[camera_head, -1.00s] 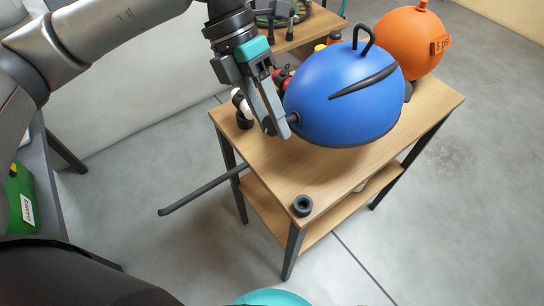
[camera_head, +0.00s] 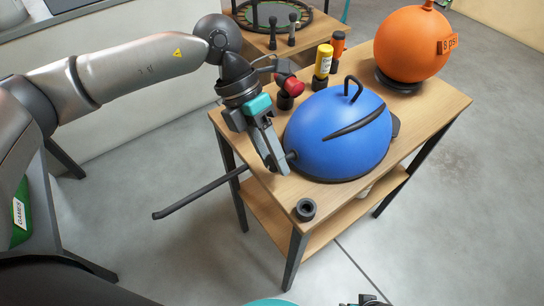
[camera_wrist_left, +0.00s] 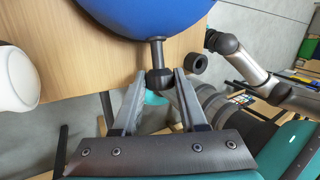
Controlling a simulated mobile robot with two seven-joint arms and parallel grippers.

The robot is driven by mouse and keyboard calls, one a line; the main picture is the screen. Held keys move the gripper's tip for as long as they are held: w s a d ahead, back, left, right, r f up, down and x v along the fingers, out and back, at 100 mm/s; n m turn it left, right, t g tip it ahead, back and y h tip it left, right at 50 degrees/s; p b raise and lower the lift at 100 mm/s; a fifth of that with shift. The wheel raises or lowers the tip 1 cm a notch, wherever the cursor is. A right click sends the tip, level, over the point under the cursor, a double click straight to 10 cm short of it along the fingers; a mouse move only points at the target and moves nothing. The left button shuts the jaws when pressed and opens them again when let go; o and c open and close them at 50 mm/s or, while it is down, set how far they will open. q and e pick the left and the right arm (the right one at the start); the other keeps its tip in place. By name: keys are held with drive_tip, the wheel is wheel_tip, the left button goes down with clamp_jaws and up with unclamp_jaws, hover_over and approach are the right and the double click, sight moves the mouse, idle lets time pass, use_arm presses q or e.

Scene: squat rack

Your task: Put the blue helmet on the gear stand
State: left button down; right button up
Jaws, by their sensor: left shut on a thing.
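The blue helmet (camera_head: 318,120) is a rounded blue shell with a black handle on top and a dark rim. It sits upright at or very near the wooden top of the gear stand (camera_head: 437,107); its underside contact is hard to see. My left gripper (camera_head: 278,163) is shut on a dark knob on the helmet's left side. In the left wrist view the helmet (camera_wrist_left: 160,12) shows at the top, its stem between the fingers (camera_wrist_left: 158,88). A dark part of my right gripper (camera_head: 365,300) peeks in at the bottom edge, its jaws unclear.
An orange ball (camera_head: 412,42) stands at the stand's back right. A yellow bottle (camera_head: 323,61) and a red-ended item (camera_head: 292,86) stand behind the helmet. A black ring (camera_head: 305,209) lies at the front corner. A dark bar (camera_head: 200,194) juts out left. A white object (camera_wrist_left: 16,80) shows in the wrist view.

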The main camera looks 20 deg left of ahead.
use_arm(q)
drive_tip(key=shift+c, duration=2.2)
unclamp_jaws()
drive_tip(key=shift+a+r, duration=0.1)
drive_tip(key=shift+r, duration=0.15)
drive_tip(key=p+v, duration=0.3)
drive_tip(key=v, duration=0.8)
drive_tip(key=shift+r, duration=0.25)
use_arm(e)
drive_tip(key=s+d+f, duration=0.3)
drive_tip(key=f, duration=0.2)
drive_tip(key=shift+s, duration=0.4)
use_arm(q)
drive_tip(key=shift+w, duration=0.1)
